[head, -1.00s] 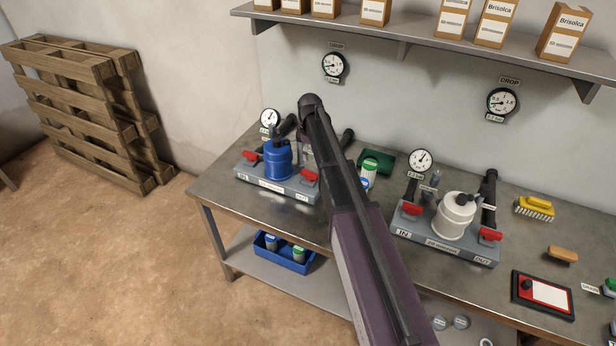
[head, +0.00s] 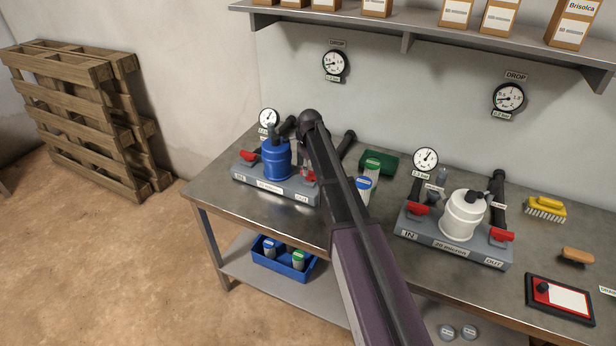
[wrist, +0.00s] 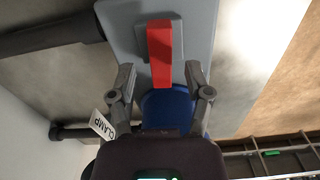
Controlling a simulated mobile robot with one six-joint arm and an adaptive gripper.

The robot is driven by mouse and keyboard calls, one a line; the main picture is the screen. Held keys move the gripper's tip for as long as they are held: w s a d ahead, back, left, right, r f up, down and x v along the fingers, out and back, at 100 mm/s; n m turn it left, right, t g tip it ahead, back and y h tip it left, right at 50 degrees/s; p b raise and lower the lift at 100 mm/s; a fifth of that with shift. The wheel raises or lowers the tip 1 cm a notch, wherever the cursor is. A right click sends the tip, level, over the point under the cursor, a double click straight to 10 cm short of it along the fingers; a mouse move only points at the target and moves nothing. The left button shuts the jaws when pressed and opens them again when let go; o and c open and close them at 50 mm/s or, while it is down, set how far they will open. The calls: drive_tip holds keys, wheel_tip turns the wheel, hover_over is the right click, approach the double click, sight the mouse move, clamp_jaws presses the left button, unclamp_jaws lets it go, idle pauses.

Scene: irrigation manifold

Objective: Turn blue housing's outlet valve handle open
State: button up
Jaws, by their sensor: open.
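The blue housing (head: 277,160) stands upright on the left grey manifold base (head: 262,192). Its inlet side has a red handle (head: 249,155). The outlet handle is mostly hidden by my arm in the head view. In the wrist view a red valve handle (wrist: 161,55) lies over the grey base, with part of the blue housing (wrist: 167,106) below it. My gripper (wrist: 159,72) is open, one finger on each side of the handle's lower end. The handle appears clear of both fingers; the depth between them is hard to tell.
A white housing (head: 463,215) on a second base stands to the right. A black pipe (wrist: 50,37) runs beside the handle in the wrist view. The bench's front left is clear.

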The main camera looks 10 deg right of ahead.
drive_tip(key=shift+f+b, duration=0.6)
drive_tip(key=shift+f, duration=0.25)
clamp_jaws()
